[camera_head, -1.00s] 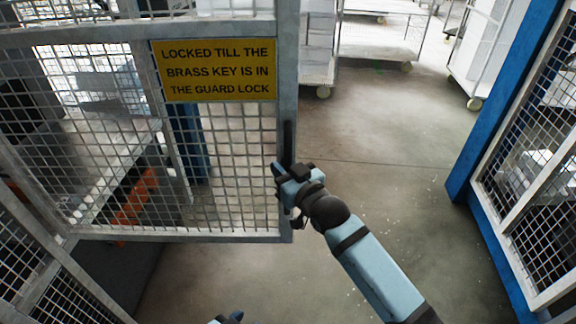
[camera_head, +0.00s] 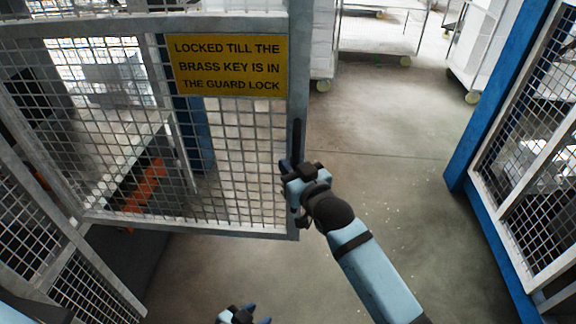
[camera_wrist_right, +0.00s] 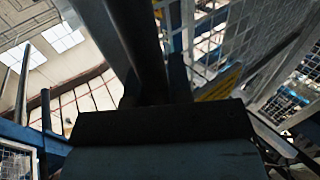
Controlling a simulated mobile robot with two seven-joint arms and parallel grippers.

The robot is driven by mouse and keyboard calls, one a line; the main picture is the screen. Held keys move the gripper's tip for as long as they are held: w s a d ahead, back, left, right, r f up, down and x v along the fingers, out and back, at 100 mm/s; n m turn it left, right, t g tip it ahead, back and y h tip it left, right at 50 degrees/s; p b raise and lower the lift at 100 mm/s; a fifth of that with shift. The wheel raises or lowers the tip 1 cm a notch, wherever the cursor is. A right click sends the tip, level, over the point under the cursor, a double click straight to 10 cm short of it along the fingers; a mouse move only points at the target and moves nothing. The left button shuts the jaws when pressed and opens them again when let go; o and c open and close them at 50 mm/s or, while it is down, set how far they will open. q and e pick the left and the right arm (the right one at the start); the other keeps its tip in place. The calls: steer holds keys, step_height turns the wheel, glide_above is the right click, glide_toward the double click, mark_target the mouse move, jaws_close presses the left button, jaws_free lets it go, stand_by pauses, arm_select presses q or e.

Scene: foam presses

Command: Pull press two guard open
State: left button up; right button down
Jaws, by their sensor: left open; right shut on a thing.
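The press guard (camera_head: 240,215) is a grey mesh gate with a yellow sign (camera_head: 229,67) reading "Locked till the brass key is in the guard lock". It stands swung partly across the left of the head view, with a gap to its right. A dark vertical handle (camera_head: 297,140) is on its right edge. My right gripper (camera_head: 290,168) is shut on the handle; its fingertips are partly hidden. In the right wrist view the dark handle bar (camera_wrist_right: 138,45) rises from the gripper. My left gripper (camera_head: 243,316) is open, low at the bottom edge, away from the guard.
A blue post (camera_head: 500,95) with mesh panels stands at the right. White trolleys (camera_head: 385,35) on wheels stand at the back. The concrete floor (camera_head: 390,130) between guard and post is clear. An orange part (camera_head: 146,185) shows behind the mesh.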

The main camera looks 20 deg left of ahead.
steer(key=shift+w+d+f, duration=0.15)
steer(key=shift+w+d, duration=0.3)
steer(key=shift+d, duration=0.05)
steer(key=c, duration=1.3)
jaws_free()
steer(key=shift+d, duration=0.1)
steer(key=shift+o, duration=1.2)
steer(key=shift+d, duration=0.3)
arm_select(q)
steer(key=shift+d, duration=0.35)
arm_select(e)
steer(key=shift+a, duration=0.1)
steer(key=shift+s, duration=0.1)
arm_select(q)
steer(key=shift+w+d+f+b, duration=0.1)
steer(key=shift+d+f+b, duration=0.1)
steer(key=shift+f+b, duration=0.9)
arm_select(e)
steer(key=v, duration=1.3)
steer(key=shift+s+d, duration=0.25)
steer(key=shift+d, duration=0.05)
